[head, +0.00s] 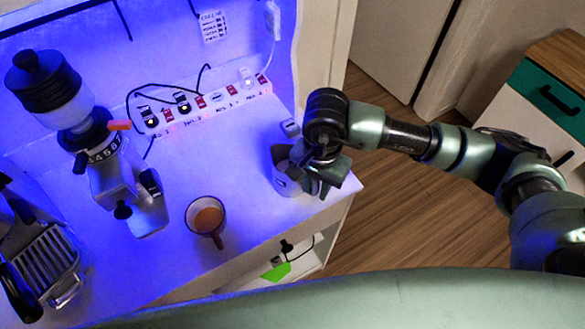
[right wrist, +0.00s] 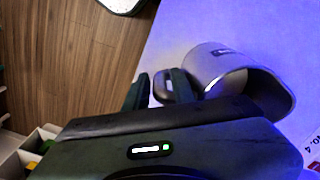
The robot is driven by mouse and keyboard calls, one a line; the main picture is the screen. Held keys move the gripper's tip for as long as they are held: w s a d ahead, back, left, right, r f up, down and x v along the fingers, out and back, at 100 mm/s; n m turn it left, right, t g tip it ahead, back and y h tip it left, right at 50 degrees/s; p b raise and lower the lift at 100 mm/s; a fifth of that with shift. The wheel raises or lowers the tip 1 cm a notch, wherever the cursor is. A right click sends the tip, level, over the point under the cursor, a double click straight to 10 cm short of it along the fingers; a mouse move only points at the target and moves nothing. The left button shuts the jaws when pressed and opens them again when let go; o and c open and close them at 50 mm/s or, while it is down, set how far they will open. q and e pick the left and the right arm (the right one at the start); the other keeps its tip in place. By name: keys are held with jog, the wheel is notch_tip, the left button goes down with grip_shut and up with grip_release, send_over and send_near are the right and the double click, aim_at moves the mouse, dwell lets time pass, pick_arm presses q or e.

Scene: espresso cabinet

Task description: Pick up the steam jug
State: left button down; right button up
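The steam jug (head: 284,178) is a metal jug standing upright at the right end of the white counter. In the right wrist view the jug (right wrist: 238,75) shows its open mouth, with its dark handle (right wrist: 161,84) pointing left. My right gripper (head: 319,181) is at the jug's handle side and covers part of it in the head view. In the right wrist view the two dark fingers of the gripper (right wrist: 158,90) stand on either side of the handle, close to it. I cannot tell whether they press on it. My left gripper is not in view.
A brown-filled cup (head: 207,218) stands on the counter left of the jug. A coffee grinder (head: 125,185) and a slatted metal tray (head: 45,262) are further left. A switch strip (head: 205,101) runs along the back. The counter's front edge lies close to the jug.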

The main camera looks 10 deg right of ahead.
jog(key=shift+f, duration=0.35)
grip_shut()
dwell(1.2)
